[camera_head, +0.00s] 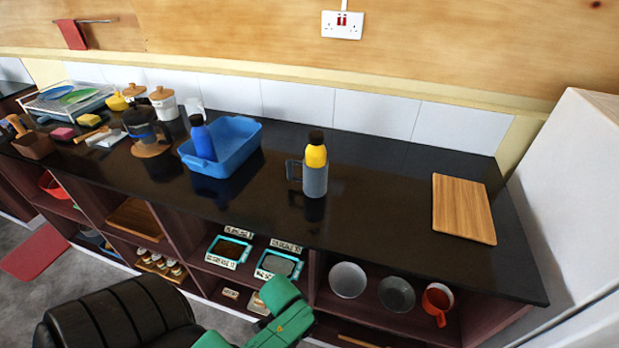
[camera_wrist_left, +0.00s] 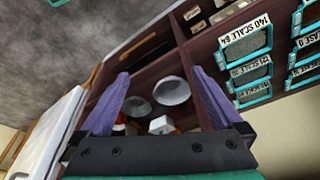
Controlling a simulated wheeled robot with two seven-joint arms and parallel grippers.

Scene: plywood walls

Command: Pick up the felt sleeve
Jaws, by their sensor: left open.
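The felt sleeve (camera_head: 315,181) is grey and sits around the lower part of a yellow bottle (camera_head: 316,155) with a dark cap. A dark loop handle sticks out on the sleeve's left side. Both stand upright on the black counter, right of its middle. My left gripper (camera_wrist_left: 160,82) shows in the left wrist view with its two purple fingers spread apart and nothing between them. That view faces the shelves under the counter, and the sleeve is not in it. My green and black arm is low in the head view, in front of the counter. My right gripper is not in view.
A wooden board (camera_head: 463,208) lies at the right. The counter (camera_head: 385,190) between sleeve and board is clear. Bowls and teal-framed boxes fill the shelves below.

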